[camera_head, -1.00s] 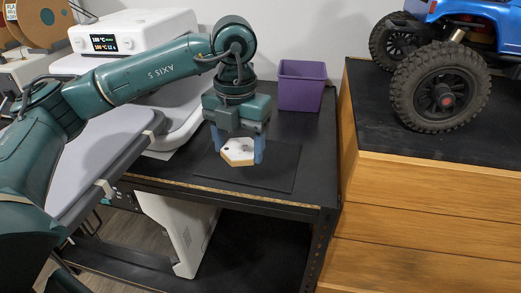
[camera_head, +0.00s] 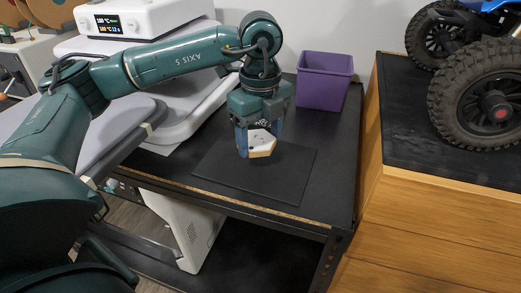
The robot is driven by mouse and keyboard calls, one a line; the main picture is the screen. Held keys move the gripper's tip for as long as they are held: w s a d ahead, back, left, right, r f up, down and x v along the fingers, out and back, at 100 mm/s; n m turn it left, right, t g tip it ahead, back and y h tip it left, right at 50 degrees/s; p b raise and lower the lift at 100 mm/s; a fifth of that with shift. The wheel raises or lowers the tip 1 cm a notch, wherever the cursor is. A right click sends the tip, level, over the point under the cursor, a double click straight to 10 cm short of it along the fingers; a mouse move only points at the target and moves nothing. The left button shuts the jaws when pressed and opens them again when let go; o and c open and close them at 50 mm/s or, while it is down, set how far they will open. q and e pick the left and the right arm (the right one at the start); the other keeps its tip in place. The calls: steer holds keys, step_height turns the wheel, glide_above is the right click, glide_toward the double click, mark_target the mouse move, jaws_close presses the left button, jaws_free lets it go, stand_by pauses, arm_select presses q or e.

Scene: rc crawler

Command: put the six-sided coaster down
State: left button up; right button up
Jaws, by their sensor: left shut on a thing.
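The six-sided coaster (camera_head: 262,146) has a white face and a tan, wood-coloured edge. My left gripper (camera_head: 257,143) points down and is shut on it, with a blue finger showing at its left. The coaster is over the back part of a thin black mat (camera_head: 262,178) on the black table. I cannot tell whether it touches the mat. My right gripper is not in view.
A purple bin (camera_head: 324,82) stands behind and right of the mat. A white-and-grey press machine (camera_head: 180,100) is at left. A wooden cabinet (camera_head: 440,205) with a blue crawler (camera_head: 480,100) on top stands at right. The front of the mat is clear.

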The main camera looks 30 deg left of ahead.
mark_target(260, 142)
arm_select(q)
steer(key=shift+f, duration=1.95)
steer(key=shift+f, duration=0.2)
steer(key=o, duration=1)
step_height(260, 142, up, 12)
steer(key=shift+r, duration=0.25)
steer(key=shift+f, duration=0.1)
